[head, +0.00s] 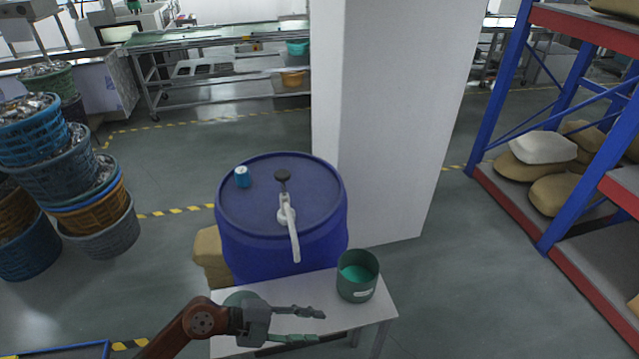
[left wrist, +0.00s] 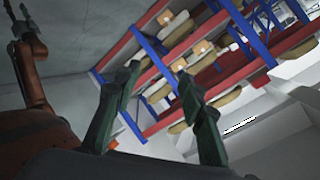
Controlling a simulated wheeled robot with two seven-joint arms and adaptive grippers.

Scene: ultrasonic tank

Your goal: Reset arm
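My left gripper (head: 316,326) is over the front of the small white table (head: 378,309), to the lower left of the green pot. Its two fingers are apart with nothing between them. In the left wrist view the fingers of the left gripper (left wrist: 158,76) are also apart and empty. My right arm shows at the left edge of the left wrist view, with its gripper (left wrist: 17,14) at the top corner; its small dark fingers look apart. The right arm is not in the head view.
A dark green pot (head: 357,289) with green contents stands on the table. A white pillar (head: 385,130), stacked baskets (head: 60,170) and a rack (head: 560,245) stand around; floor at right is clear.

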